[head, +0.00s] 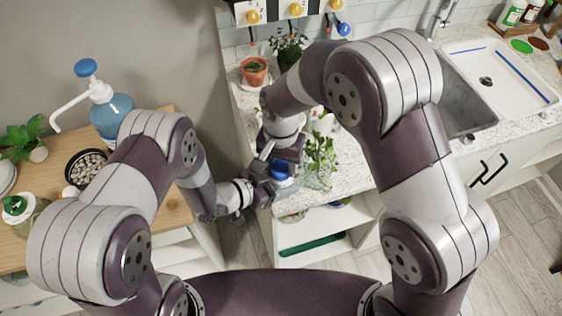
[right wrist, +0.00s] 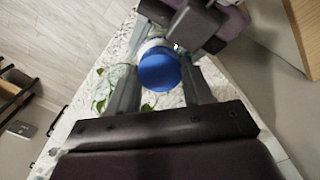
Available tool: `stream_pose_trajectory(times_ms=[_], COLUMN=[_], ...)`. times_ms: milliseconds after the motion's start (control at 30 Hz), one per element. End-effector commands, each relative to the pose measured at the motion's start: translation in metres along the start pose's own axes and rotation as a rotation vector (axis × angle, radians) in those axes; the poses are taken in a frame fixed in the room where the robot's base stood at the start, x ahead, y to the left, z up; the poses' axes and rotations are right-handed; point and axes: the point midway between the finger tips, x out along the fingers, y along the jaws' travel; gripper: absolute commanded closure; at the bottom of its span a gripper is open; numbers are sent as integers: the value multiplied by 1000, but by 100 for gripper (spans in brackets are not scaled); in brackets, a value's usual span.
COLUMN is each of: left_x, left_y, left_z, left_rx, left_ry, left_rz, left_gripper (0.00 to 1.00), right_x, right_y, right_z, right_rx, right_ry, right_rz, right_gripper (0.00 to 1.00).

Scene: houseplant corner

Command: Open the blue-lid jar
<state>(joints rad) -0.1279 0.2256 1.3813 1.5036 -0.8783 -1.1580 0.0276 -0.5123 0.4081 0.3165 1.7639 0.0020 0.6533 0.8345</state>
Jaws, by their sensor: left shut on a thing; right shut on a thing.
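The blue lid (head: 280,173) shows between my two grippers above the front edge of the marble counter. In the right wrist view the lid (right wrist: 158,73) sits between the two grey fingers of my right gripper (right wrist: 160,85), which is shut on it. A pale part of the jar (right wrist: 153,44) shows past the lid; most of the jar is hidden. My left gripper (head: 266,187) is shut on the jar from the left, and its dark finger also shows in the right wrist view (right wrist: 192,28). My right gripper (head: 284,156) comes from above. I cannot tell whether the lid has turned.
A leafy plant in a clear glass (head: 320,172) stands close to the right of the grippers. A terracotta pot (head: 254,71) stands farther back. A wooden-topped table (head: 178,212) with a blue pump bottle (head: 111,113) is at left, and a sink (head: 462,97) at right.

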Motion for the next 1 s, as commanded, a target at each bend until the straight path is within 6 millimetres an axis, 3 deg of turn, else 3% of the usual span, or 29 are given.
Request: stream_pose_trajectory(times_ms=[100,333,367,433,667,967,1000], left_x=[0,0,0,0,0,0,0], left_y=[0,0,0,0,0,0,0], left_z=[0,0,0,0,0,0,0], left_rx=[0,0,0,0,1,0,0], left_ry=[1,0,0,0,1,0,0], left_rz=[-1,-1,-1,-1,0,0,0], left_gripper=[100,100,100,100,100,100,100], right_x=[0,0,0,0,-2,-44,-46], right_y=[0,0,0,0,0,0,0], right_z=[0,0,0,0,0,0,0], right_rx=[-138,-152,-152,-151,-150,-150,-148], right_ry=[0,0,0,0,1,1,1], right_rz=[0,1,1,1,-1,-2,-1], right_gripper=[86,86,47,24,24,24,28])
